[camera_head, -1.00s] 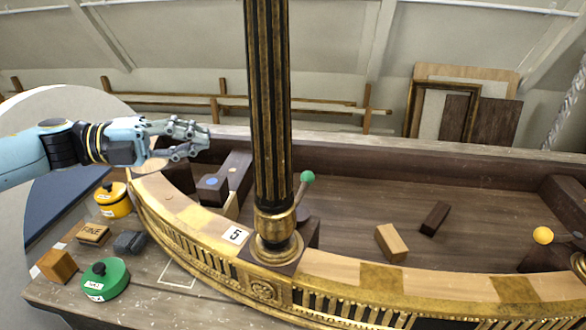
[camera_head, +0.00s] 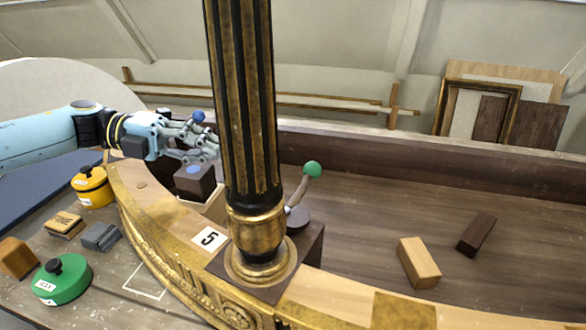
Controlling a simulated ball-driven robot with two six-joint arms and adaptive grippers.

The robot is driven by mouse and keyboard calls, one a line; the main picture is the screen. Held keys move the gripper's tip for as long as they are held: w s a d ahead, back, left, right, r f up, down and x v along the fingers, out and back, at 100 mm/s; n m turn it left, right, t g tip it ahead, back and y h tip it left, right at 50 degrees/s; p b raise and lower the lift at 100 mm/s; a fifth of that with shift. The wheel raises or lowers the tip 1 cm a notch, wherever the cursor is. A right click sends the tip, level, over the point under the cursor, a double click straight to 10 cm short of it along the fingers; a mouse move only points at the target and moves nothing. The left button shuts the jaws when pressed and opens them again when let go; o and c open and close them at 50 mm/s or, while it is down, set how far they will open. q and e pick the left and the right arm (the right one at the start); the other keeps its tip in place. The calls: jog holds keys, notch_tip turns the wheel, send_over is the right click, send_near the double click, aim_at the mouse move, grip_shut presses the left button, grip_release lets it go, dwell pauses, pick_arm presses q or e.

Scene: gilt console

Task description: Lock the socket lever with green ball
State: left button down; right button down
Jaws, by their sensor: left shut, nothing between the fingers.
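The socket lever's green ball (camera_head: 312,170) tops a short tilted lever (camera_head: 299,190) just right of the black and gilt column (camera_head: 243,110). The lever rises from a dark socket block (camera_head: 312,240) at the column's foot, partly hidden by the column. My left gripper (camera_head: 214,146) is shut and empty, left of the column and above a dark block with a blue dot (camera_head: 195,180). Its fingertips come close to the column's left edge in the picture; I cannot tell whether they touch. A blue ball (camera_head: 198,116) shows just above its fingers. My right gripper is not in view.
The curved gilt rail (camera_head: 150,245) bears a number 5 card (camera_head: 209,238). A light wood block (camera_head: 418,262) and a dark one (camera_head: 477,234) lie inside, right. Yellow (camera_head: 93,188) and green (camera_head: 62,280) lidded tins stand lower left.

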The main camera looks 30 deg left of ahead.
aim_at(301, 192)
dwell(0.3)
pick_arm(q)
jog(key=p+x, duration=0.4)
jog(key=x, duration=1)
jog(key=shift+p, duration=0.3)
jog(key=shift+s, duration=0.1)
